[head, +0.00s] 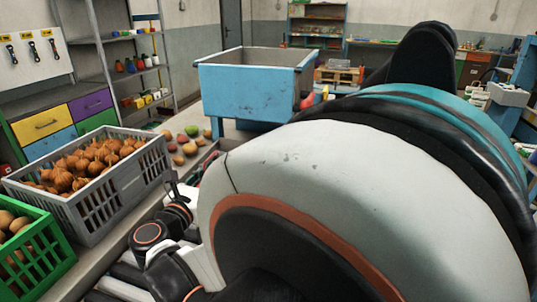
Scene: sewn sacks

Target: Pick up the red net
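I cannot make out a red net for certain. A dark crate (222,147) stands behind my arm, with a little red at its left edge, and most of it is hidden. My own large white, black and teal arm links fill the middle and right of the head view. What seems to be my gripper (182,184) shows small and dark beside the grey crate, partly covered by my arm. Its fingers are too small to tell whether they are open or shut, and I see nothing clearly held.
A grey crate of onions (125,190) and a green crate of brown round produce (45,255) stand at left. Loose potatoes and coloured produce (186,142) lie behind the grey crate. A blue bin (245,92) stands further back. Shelves (125,40) and drawers (48,126) line the left.

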